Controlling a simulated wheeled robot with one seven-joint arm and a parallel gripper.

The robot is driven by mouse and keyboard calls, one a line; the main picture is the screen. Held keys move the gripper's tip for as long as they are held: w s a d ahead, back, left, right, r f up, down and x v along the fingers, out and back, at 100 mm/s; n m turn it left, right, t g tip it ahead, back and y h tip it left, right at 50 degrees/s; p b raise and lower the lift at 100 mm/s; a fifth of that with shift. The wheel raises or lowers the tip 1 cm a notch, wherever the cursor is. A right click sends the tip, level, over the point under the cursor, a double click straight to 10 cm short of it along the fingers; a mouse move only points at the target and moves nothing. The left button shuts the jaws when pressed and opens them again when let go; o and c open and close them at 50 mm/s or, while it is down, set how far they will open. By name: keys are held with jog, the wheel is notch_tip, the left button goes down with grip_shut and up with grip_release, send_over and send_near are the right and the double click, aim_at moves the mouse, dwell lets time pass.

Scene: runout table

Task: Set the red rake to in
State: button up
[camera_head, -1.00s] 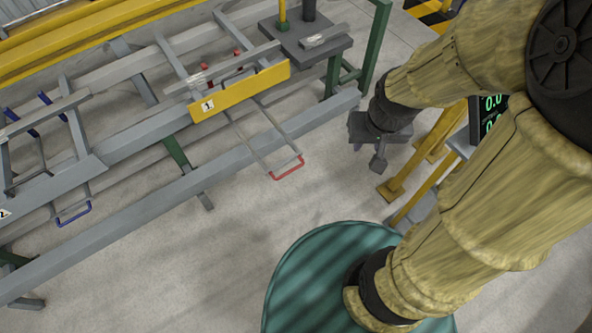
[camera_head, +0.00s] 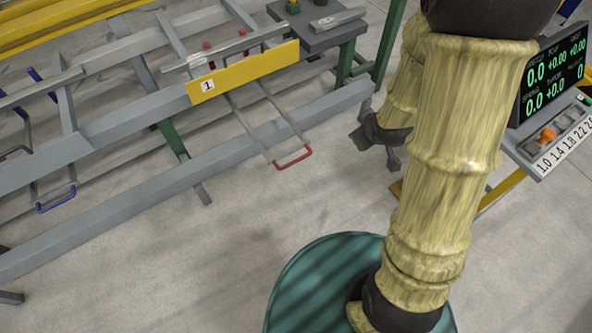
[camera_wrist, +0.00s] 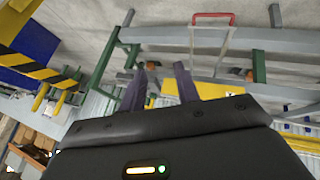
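The red rake has a red U-shaped handle (camera_head: 293,158) on two grey rods. The rods run out from under the yellow plate marked 1 (camera_head: 245,73) and past the grey front rail, so the handle hangs out over the floor. The handle also shows at the top of the wrist view (camera_wrist: 213,15). My gripper (camera_head: 388,150) is to the right of the handle, apart from it, and partly hidden behind my arm. In the wrist view its two dark fingers (camera_wrist: 160,80) are spread with nothing between them.
A blue handle (camera_head: 56,200) sits at the left of the frame. A green leg (camera_head: 376,55) and dark block (camera_head: 318,28) stand behind my gripper. A console with green digits (camera_head: 550,75) is at the right. The floor before the rail is clear.

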jog(key=a+f+n+t+y+b, duration=0.2)
jog(key=f+n+b, duration=0.3)
jog(key=f+b, duration=0.4)
jog(key=w+a+f+n+t+y+b, duration=0.1)
jog(key=a+f+n+t+y+b, duration=0.1)
jog(key=f+n+b, duration=0.4)
jog(key=a+f+n+t+y+b, duration=0.1)
jog(key=a+f+n+y+b, duration=0.3)
jog(key=f+b, duration=1)
notch_tip(320, 180, down, 8)
jog(key=shift+w+a+f+n+t+y, duration=0.3)
jog(key=shift+w+a+n+t, duration=0.1)
jog(key=shift+n, duration=0.7)
jog(key=shift+r, duration=0.1)
